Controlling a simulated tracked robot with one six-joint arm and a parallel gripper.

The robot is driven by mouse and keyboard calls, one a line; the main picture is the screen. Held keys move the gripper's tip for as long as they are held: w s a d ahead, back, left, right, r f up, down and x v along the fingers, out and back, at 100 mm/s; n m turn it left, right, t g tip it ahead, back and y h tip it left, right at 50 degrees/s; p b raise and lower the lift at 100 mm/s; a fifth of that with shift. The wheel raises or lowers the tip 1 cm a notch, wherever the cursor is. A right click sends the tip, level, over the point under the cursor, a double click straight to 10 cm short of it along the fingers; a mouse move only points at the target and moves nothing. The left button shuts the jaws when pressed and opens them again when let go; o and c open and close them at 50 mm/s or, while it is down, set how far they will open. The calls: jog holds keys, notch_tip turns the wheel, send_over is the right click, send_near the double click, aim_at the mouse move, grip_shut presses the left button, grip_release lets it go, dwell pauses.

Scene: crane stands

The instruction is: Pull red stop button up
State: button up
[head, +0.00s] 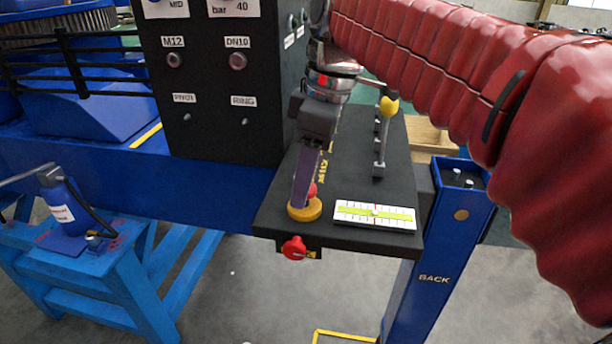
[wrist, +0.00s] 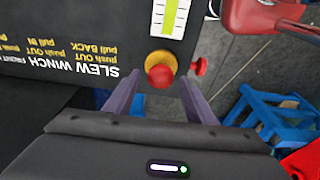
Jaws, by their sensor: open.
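The red stop button (wrist: 160,75) sits on a round yellow base (wrist: 161,58) near the corner of the black panel. In the head view the red button (head: 312,190) is partly hidden by my gripper (head: 303,198), and its yellow base (head: 304,211) shows below the fingers. In the wrist view my gripper (wrist: 159,80) is open, with one purple finger to each side of the button and slightly below it in the picture. The fingers look apart from the button; their exact height above it is hard to tell.
A red knob (head: 294,248) sticks out of the panel's front edge; it also shows in the wrist view (wrist: 199,66). A level gauge (head: 375,215) lies right of the button, and a yellow-knobbed lever (head: 389,106) stands behind. A black box (head: 215,90) rises on the left.

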jog(key=shift+r, duration=3)
